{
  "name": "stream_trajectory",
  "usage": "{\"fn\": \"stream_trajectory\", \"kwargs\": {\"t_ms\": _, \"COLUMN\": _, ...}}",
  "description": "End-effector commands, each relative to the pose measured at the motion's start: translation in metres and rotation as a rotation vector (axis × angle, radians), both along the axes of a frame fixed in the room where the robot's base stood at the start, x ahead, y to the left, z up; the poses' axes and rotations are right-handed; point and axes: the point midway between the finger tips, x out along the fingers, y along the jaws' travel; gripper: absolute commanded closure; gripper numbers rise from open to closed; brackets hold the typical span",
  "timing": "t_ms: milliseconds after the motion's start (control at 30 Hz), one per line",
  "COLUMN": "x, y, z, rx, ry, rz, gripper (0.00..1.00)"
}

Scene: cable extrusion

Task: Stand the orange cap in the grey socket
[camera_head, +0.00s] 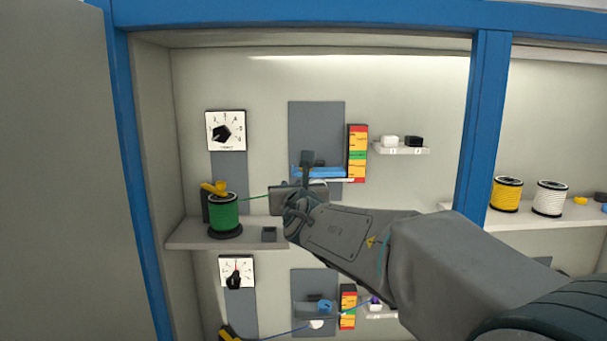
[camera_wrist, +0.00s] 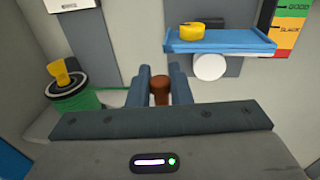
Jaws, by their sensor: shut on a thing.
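My gripper (camera_wrist: 160,74) is shut on a small brown-orange piece, the orange cap (camera_wrist: 160,93), which shows between its two blue-grey fingers in the wrist view. In the head view my wrist covers the fingers and the cap. A small dark grey block, which looks like the grey socket (camera_head: 269,234), sits on the upper shelf, right of the green spool and left of my wrist. I cannot make out the socket in the wrist view. The cap is apart from it as far as I can see; its exact height over the shelf is unclear.
The green spool (camera_head: 223,214) with a yellow part (camera_wrist: 62,75) stands left on the shelf (camera_head: 190,236). A blue ledge (camera_wrist: 220,42) with a yellow cap (camera_wrist: 192,31) juts from the back wall. A blue post (camera_head: 483,125) stands at right.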

Motion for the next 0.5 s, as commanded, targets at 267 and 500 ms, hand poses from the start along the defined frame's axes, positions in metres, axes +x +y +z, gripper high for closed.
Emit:
{"fn": "stream_trajectory", "kwargs": {"t_ms": 267, "x": 0.001, "y": 0.023, "z": -0.025, "rx": 0.001, "ry": 0.003, "rz": 0.001, "gripper": 1.00}}
{"fn": "stream_trajectory", "kwargs": {"t_ms": 500, "x": 0.010, "y": 0.046, "z": -0.035, "rx": -0.001, "ry": 0.003, "rz": 0.001, "gripper": 1.00}}
